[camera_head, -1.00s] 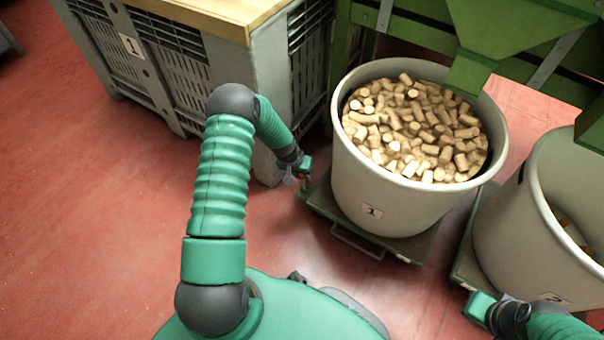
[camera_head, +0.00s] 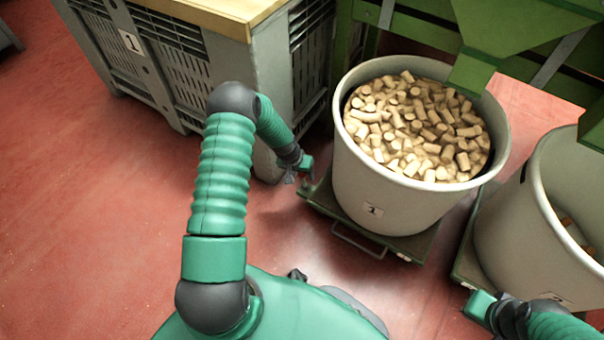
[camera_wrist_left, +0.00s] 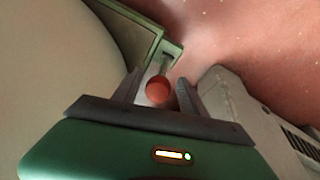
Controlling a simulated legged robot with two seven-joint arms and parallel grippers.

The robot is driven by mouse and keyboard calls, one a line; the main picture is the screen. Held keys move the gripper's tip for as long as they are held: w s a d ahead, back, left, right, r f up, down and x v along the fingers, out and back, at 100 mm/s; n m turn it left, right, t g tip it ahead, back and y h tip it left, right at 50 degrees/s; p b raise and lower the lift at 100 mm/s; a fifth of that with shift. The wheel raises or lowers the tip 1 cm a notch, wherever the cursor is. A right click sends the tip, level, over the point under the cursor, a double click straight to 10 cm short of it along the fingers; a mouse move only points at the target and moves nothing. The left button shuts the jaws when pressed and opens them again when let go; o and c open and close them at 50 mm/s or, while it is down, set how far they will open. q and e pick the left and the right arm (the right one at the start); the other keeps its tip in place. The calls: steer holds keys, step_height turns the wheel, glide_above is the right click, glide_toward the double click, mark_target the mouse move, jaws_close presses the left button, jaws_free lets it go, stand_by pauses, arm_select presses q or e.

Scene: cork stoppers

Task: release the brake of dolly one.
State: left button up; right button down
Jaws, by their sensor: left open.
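Dolly one (camera_head: 416,246) is a green, low platform under the tub labelled 1 (camera_head: 420,208), which is full of corks. My left gripper (camera_head: 302,180) is at the dolly's left corner, between the tub and the grey crate. In the left wrist view my left gripper (camera_wrist_left: 160,88) is open, its two fingers on either side of a round red knob (camera_wrist_left: 158,90) near the dolly's corner (camera_wrist_left: 165,50). I cannot tell whether the fingers touch the knob. My right gripper (camera_head: 478,304) is at the lower right, near the second dolly; its fingers are not clear.
A grey slatted crate (camera_head: 225,75) labelled 1 with a wooden top stands close to the left. A second tub (camera_head: 510,235) stands on another dolly at the right. Green machinery (camera_head: 500,40) hangs over the tubs. The red floor (camera_head: 90,210) at the left is clear.

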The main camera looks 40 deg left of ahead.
arm_select(q)
steer(key=p+v, duration=0.8)
steer(key=v, duration=0.8)
steer(key=shift+r+p, duration=0.3)
steer(key=shift+p, duration=0.05)
steer(key=shift+s+a, duration=0.15)
